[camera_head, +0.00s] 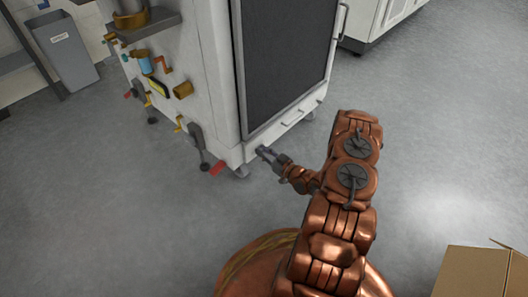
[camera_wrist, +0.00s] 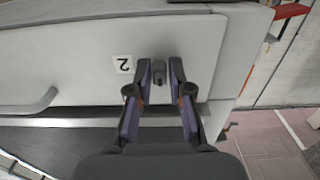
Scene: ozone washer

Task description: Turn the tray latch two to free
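In the wrist view, the tray latch two (camera_wrist: 160,73) is a small dark grey knob on the pale tray front (camera_wrist: 70,62), just right of a white label marked "2" (camera_wrist: 124,65). My gripper (camera_wrist: 160,66) is open, with one finger on each side of the latch. Small gaps show between the fingers and the latch; I cannot tell whether they touch anywhere. In the head view, my gripper (camera_head: 264,152) is at the low front left corner of the white washer cabinet (camera_head: 218,85), and it hides the latch there.
A tray handle (camera_wrist: 32,104) is at the left in the wrist view. In the head view, a red-handled valve lever (camera_head: 217,168) sticks out left of my gripper. A cardboard box (camera_head: 475,272) stands at lower right. The grey floor right of the cabinet is clear.

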